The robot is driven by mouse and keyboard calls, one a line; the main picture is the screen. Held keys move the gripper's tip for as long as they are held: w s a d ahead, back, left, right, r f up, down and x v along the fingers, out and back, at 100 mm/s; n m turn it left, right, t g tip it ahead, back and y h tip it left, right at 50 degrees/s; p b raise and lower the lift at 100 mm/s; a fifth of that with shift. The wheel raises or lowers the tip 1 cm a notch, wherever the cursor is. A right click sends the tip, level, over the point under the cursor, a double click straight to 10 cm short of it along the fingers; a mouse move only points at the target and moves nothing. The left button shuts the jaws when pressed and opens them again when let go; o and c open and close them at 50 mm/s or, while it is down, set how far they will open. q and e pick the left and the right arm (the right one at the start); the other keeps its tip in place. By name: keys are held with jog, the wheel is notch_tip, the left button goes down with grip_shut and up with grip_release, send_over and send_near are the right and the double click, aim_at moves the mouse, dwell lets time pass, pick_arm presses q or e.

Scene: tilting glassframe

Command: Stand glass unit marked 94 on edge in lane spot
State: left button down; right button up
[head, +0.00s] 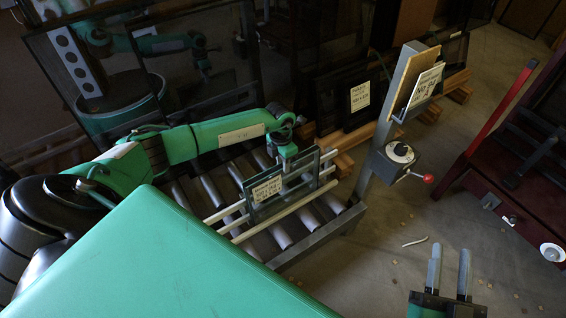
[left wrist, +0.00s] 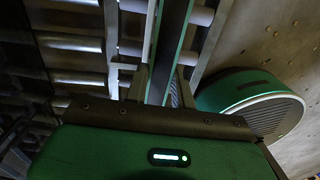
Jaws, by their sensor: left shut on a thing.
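The glass unit (head: 296,185) is a small clear pane with a dark frame and a white label, its number too small to read. It stands on edge, slightly tilted, at the pale rails (head: 232,207) over the roller lane. My left gripper (head: 288,158) is shut on its top edge. In the left wrist view the glass unit (left wrist: 169,45) runs edge-on away from the fingers of my left gripper (left wrist: 162,88). Whether its bottom edge rests on the lane is unclear. My right gripper (head: 449,256) is open and empty at the lower right, fingers apart.
The roller conveyor (head: 213,190) lies under the unit. A post holds a sign (head: 425,85) and a control box with a red-knobbed lever (head: 400,160). Dark framed panels (head: 345,98) stand behind. A dark red rack (head: 510,165) is at right. The floor between is mostly clear.

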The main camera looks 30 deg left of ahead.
pick_arm(q)
jog(key=shift+w+r, duration=0.1)
jog(key=shift+r, duration=0.05)
jog(key=shift+f, duration=0.35)
dwell(0.3)
jog(key=c, duration=1.1)
grip_release()
jog(key=shift+s+f, duration=0.2)
jog(key=shift+w+a+r+p, duration=0.15)
jog(key=shift+r+p, duration=0.85)
jog(key=shift+r, duration=0.55)
jog(key=shift+w+a+r+p, duration=0.1)
jog(key=shift+r+p, duration=0.85)
jog(key=shift+r, duration=0.6)
